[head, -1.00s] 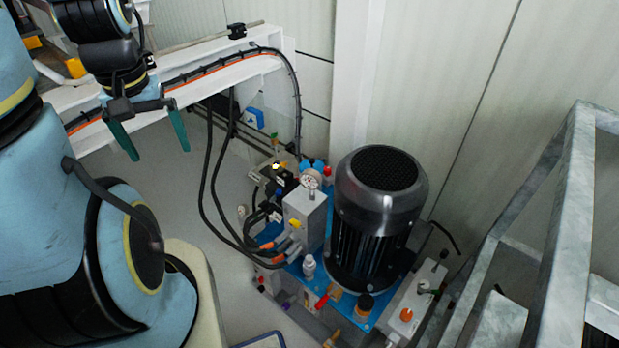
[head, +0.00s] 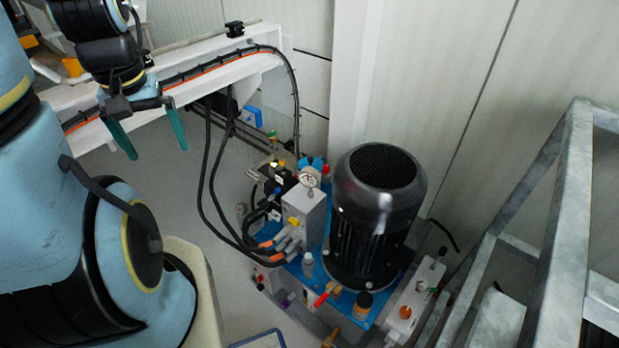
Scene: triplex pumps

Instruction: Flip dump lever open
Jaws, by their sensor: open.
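My gripper (head: 158,152) hangs at the upper left with its two green fingers spread apart and nothing between them. It is well to the left of the pump unit, apart from it. The pump unit has a blue base plate, a black motor (head: 377,215) and a grey valve block (head: 302,216) with a round gauge (head: 309,177). Small levers show on it: a red one (head: 321,299) at the front edge and a green one (head: 434,291) on the light block at right. I cannot tell which of these is the dump lever, or its position.
Black hoses (head: 208,185) loop down from a white beam (head: 185,80) to the valve block. A grey metal railing (head: 563,220) stands at the right. A pale wall (head: 425,70) closes the back. Grey floor (head: 170,205) is clear between gripper and pump unit.

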